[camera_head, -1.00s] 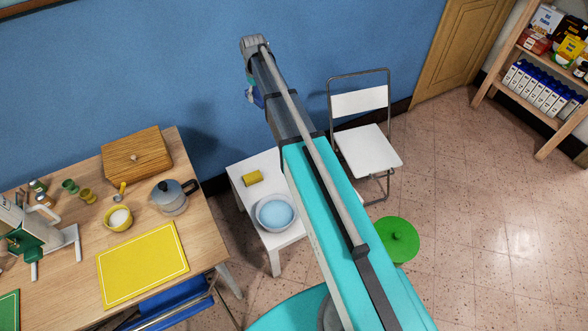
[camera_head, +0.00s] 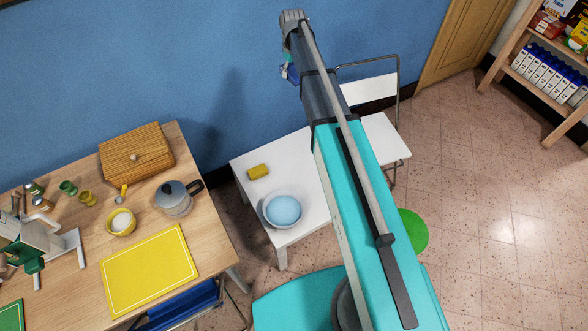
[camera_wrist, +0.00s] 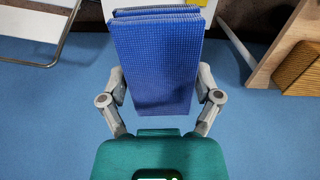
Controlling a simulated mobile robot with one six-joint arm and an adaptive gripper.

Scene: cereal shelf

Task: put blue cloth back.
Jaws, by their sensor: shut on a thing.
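The blue cloth (camera_wrist: 157,65) is a folded, textured block in the wrist view. My gripper (camera_wrist: 160,90) is shut on it, with a grey finger on each side. In the head view, a small part of the cloth (camera_head: 293,75) shows beside my gripper, high up against the blue wall. The rest of the cloth and most of my gripper are hidden by my arm there. My arm covers part of this table.
A wooden table (camera_head: 85,238) at left holds a wooden box (camera_head: 137,153), a grey pot (camera_head: 173,198), a yellow bowl (camera_head: 121,222) and a yellow board (camera_head: 148,271). A white chair (camera_head: 370,90) stands behind my arm. A shelf (camera_head: 540,105) is at the right.

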